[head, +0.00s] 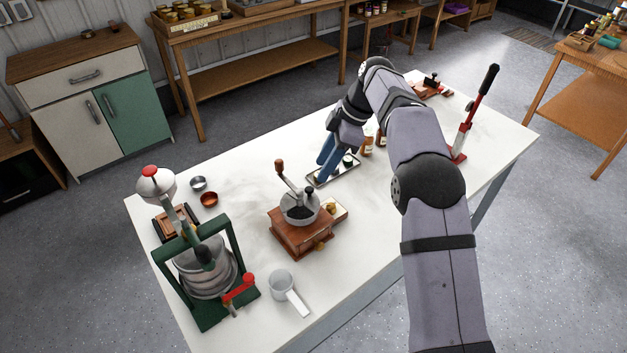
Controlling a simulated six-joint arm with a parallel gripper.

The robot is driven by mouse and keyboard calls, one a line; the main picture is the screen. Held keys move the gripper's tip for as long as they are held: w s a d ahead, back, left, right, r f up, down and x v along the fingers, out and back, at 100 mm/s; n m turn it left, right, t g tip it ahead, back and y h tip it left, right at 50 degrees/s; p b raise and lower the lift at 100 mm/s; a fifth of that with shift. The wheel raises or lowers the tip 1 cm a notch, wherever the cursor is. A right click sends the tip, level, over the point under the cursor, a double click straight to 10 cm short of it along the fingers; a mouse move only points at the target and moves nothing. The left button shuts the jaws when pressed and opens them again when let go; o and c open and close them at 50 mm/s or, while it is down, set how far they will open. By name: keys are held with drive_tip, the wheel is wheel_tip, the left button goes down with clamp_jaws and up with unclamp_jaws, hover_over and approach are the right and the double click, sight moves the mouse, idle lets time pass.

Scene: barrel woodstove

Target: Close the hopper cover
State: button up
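A hand grinder (302,240) with a wooden base stands near the middle of the white table. Its round grey metal hopper (299,220) is on top, and a dark opening shows in it, so the hopper looks uncovered there. The cover is too small to tell apart from the hopper's metal. A crank with a brown knob (280,165) rises above the hopper. My gripper (322,171) has blue fingers pointing down, slightly apart, with nothing visible between them. It is behind and to the right of the hopper, over a small tray, not touching the grinder.
The small tray (347,174) holds little dark items, with bottles (367,146) beside it. A green-framed press (205,265) stands at left, a white scoop (288,290) in front, small bowls (208,199) behind. A red lever tool (468,125) stands at right. The table's front right is clear.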

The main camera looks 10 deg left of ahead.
sight(310, 189)
drive_tip(key=shift+p+x, duration=1)
drive_tip(key=shift+x, duration=2.65)
drive_tip(key=shift+a, duration=0.1)
drive_tip(key=shift+c, duration=0.7)
clamp_jaws()
